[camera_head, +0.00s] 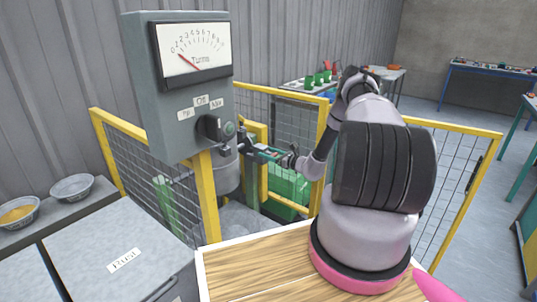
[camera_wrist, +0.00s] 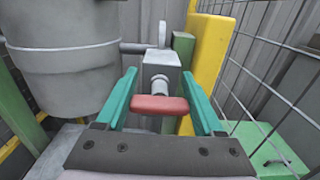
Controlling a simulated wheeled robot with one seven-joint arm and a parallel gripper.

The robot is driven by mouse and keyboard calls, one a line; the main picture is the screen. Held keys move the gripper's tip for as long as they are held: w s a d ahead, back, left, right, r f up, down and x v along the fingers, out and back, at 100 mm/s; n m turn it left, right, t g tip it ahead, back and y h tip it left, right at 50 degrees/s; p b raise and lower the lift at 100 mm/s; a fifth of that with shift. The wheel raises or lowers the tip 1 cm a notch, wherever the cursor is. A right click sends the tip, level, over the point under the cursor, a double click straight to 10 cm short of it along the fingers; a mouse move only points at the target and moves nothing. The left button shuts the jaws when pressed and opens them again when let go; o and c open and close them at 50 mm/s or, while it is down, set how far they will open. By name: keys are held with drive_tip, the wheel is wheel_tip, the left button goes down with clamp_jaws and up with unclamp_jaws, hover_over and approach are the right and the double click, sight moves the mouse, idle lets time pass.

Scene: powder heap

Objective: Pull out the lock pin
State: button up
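The lock pin shows in the wrist view as a red crossbar handle (camera_wrist: 160,104) on a short metal shaft, which enters a grey block (camera_wrist: 160,68) on a green post. My gripper (camera_wrist: 159,73) has its two teal fingers apart, one on each side of the handle. The handle's ends lie close to the fingers; I cannot tell whether they touch. In the head view my gripper (camera_head: 246,151) reaches past the yellow post, beside the grey drum. The pin cannot be made out there.
A grey cylindrical drum (camera_wrist: 62,70) is close on the left. A yellow post (camera_wrist: 208,60) and wire mesh (camera_wrist: 265,85) stand close on the right. In the head view a dial box (camera_head: 150,90) stands at left, above a yellow-framed fence (camera_head: 450,128).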

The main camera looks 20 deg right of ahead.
sight(276, 155)
clamp_jaws()
drive_tip(key=shift+v, duration=1.7)
drive_tip(key=shift+f, duration=0.1)
drive_tip(key=o, duration=1.2)
unclamp_jaws()
drive_tip(key=shift+d, duration=0.1)
drive_tip(key=shift+c, duration=0.2)
drive_tip(key=v, duration=1.1)
